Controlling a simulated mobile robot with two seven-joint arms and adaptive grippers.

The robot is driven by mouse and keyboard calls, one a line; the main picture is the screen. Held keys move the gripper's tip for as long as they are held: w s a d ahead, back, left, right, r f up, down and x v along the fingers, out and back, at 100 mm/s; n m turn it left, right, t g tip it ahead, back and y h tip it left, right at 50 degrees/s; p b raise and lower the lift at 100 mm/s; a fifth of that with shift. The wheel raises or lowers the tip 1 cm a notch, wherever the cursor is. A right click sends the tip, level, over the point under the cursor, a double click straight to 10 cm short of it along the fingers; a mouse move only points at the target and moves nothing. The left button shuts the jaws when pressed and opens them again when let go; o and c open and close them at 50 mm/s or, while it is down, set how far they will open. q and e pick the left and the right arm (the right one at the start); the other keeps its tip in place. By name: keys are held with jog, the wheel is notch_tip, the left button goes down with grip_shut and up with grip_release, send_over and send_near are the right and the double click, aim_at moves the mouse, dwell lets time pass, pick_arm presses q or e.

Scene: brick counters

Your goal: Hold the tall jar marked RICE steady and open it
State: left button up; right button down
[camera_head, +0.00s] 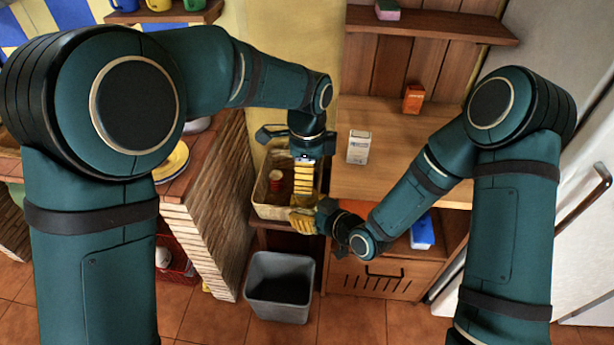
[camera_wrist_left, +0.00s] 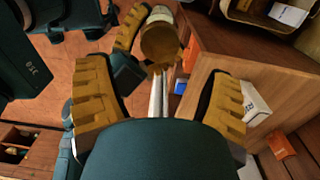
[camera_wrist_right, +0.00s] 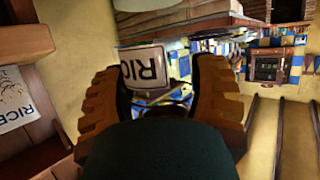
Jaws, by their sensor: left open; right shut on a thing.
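The RICE jar shows in the left wrist view as a brown round lid (camera_wrist_left: 160,43) with a pale, labelled body behind it. In the right wrist view its white RICE label (camera_wrist_right: 145,68) sits between my right fingers. My right gripper (camera_head: 303,221) is shut on the jar; one of its yellow fingers also shows beside the jar in the left wrist view. My left gripper (camera_head: 304,176) is open, with its fingers (camera_wrist_left: 160,88) spread and the lid beyond them, apparently apart. I cannot make out the jar in the head view.
A white box marked RICE (camera_head: 358,147) and an orange box (camera_head: 413,98) stand on the wooden counter to the right. A beige crate (camera_head: 262,208) lies behind my grippers. A grey bin (camera_head: 279,287) stands on the floor below. A brick counter is at left.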

pick_arm(q)
notch_tip(320, 180, down, 8)
jog(key=shift+r, duration=0.25)
jog(key=shift+c, duration=0.2)
jog(key=c, duration=1)
jog(key=o, duration=1)
jog(key=shift+o, duration=0.2)
jog(key=shift+r, duration=2.25)
